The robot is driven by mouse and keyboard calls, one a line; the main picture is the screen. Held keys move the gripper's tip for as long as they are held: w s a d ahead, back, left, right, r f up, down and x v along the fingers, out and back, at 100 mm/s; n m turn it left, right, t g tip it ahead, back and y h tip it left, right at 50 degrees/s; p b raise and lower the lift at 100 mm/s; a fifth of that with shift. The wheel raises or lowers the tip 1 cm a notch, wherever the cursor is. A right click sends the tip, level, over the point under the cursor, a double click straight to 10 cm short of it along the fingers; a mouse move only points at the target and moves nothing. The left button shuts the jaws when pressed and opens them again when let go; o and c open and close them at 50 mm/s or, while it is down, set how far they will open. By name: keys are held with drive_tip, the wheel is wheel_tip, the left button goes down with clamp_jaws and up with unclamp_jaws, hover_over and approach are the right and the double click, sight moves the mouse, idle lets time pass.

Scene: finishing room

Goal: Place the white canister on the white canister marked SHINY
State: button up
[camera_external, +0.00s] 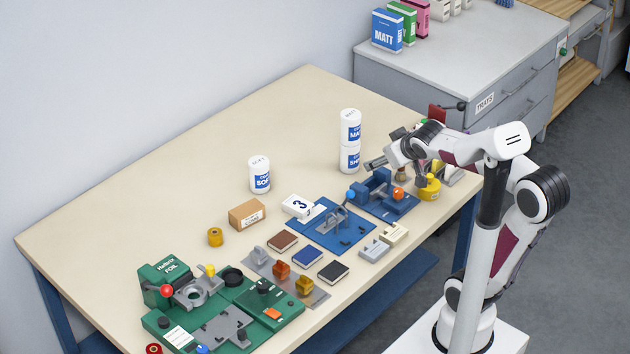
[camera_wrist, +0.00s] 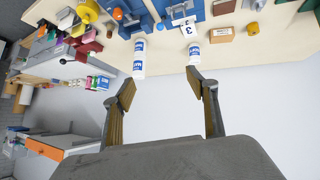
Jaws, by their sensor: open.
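One white canister (camera_external: 350,122) with a blue label starting "MA" stands upright on a second white canister (camera_external: 349,163), whose label starts "SH". The two look lined up. The stack also shows in the wrist view (camera_wrist: 139,62), left of centre. A third white canister (camera_external: 259,172), labelled "SOF", stands alone on the table to the left; it also shows in the wrist view (camera_wrist: 194,60). My gripper (camera_external: 373,163) is just right of the stack in the external view. In the wrist view, my gripper (camera_wrist: 163,84) is open with nothing between its fingers.
A blue vise-like device (camera_external: 380,192) and a yellow pot (camera_external: 429,187) are close below my wrist. A cardboard box (camera_external: 247,214), a white "3" block (camera_external: 297,205) and a green foil machine (camera_external: 205,305) are nearer the front. The table behind the canisters is clear.

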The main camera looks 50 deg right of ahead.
drive_tip(key=s+a+f+n+g+y, duration=0.1)
drive_tip(key=s+a+f+y, duration=0.1)
drive_tip(key=s+a, duration=0.4)
drive_tip(key=s+a+f+n+g+y, duration=0.1)
drive_tip(key=s+a+f+g, duration=0.1)
drive_tip(key=s+a+f, duration=0.3)
drive_tip(key=s+a, duration=0.1)
drive_tip(key=s, duration=0.3)
drive_tip(key=shift+s+f+y, duration=0.25)
drive_tip(key=shift+y, duration=0.15)
